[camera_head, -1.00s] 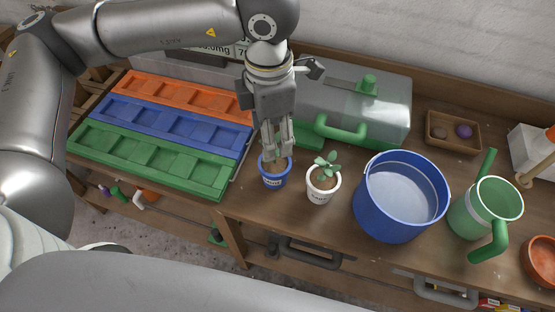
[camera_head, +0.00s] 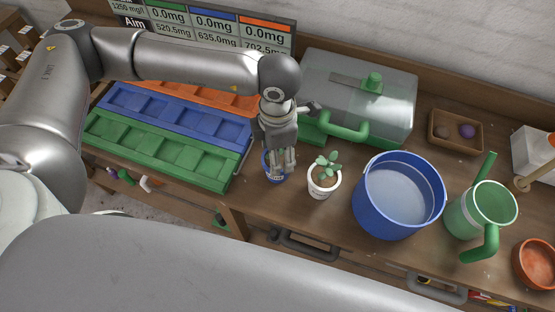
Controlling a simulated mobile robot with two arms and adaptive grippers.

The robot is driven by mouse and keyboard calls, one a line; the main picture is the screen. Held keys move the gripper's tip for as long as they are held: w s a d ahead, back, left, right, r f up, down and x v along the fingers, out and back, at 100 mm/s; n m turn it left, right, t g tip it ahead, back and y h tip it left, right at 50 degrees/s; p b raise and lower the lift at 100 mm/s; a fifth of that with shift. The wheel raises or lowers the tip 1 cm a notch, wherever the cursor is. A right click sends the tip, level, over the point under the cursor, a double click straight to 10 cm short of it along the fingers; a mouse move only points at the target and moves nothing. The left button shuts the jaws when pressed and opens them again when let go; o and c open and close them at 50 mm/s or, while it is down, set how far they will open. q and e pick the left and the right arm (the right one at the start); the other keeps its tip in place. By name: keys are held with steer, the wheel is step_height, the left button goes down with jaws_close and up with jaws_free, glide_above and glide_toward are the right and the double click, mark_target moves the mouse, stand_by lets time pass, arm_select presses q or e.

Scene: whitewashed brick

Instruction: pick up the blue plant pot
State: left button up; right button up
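The blue plant pot (camera_head: 275,178) stands on the wooden bench, between the coloured trays and a white plant pot (camera_head: 323,187). My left gripper (camera_head: 282,165) points down at it from above. Its fingers overlap the pot's rim and upper part and hide most of the plant. I cannot tell whether the fingers are closed on the pot or only around it. The pot looks upright and still on the bench. The white pot with a green seedling stands just to its right. My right gripper is not in view.
A blue bucket (camera_head: 357,200) of water and a green watering can (camera_head: 462,218) stand to the right. Behind is a clear-lidded green box (camera_head: 345,128). Green (camera_head: 215,180), blue (camera_head: 228,131) and orange trays lie left. The bench's front edge is close to the pots.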

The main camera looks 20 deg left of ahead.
arm_select(q)
steer(key=shift+f, duration=0.25)
steer(key=shift+w+f, duration=0.1)
steer(key=shift+f, duration=0.05)
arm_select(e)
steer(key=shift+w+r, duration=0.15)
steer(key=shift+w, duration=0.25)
arm_select(q)
steer(key=shift+c, duration=0.5)
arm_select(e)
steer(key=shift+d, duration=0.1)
arm_select(q)
jaws_close()
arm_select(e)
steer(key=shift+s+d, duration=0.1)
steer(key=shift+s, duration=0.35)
